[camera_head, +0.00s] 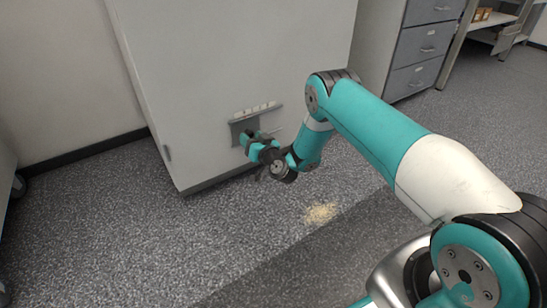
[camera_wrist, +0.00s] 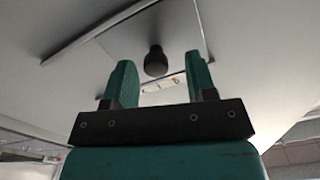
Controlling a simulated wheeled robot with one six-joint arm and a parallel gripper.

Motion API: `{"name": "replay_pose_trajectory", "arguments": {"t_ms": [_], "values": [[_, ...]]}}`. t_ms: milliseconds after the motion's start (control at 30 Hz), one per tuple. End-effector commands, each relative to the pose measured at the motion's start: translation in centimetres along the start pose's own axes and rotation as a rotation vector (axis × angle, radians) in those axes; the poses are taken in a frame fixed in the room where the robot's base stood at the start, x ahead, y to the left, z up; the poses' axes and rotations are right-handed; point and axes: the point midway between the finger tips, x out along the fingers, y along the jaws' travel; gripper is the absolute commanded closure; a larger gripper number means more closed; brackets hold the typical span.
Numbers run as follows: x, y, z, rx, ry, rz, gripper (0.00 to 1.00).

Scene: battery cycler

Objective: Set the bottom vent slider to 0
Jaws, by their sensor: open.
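The bottom vent slider is on the low front of a white cabinet, with a grey plate (camera_head: 237,127) under a ledge carrying several pale labels (camera_head: 254,109). In the wrist view a black round knob (camera_wrist: 156,62) stands out from the grey plate (camera_wrist: 180,35). A white marked strip (camera_wrist: 160,84) shows between the fingers, its marks too small to read surely. My gripper (camera_head: 247,138) is open at the plate, with its teal fingers either side of the knob in the wrist view. I cannot tell whether they touch it. In the head view the gripper hides the knob.
A grey drawer unit (camera_head: 420,45) stands to the right. The carpet is open in front, with a pale crumbly patch (camera_head: 320,213) on it.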

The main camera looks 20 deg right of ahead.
Motion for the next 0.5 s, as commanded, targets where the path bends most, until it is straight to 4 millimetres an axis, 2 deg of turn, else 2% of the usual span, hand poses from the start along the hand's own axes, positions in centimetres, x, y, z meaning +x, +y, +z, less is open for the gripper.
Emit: {"name": "replay_pose_trajectory", "arguments": {"t_ms": [400,500], "values": [[-4.4,0.0,-0.5,0.005,0.0,0.007,0.49],[-4.4,-0.1,-1.0,0.001,0.002,0.004,0.49]]}}
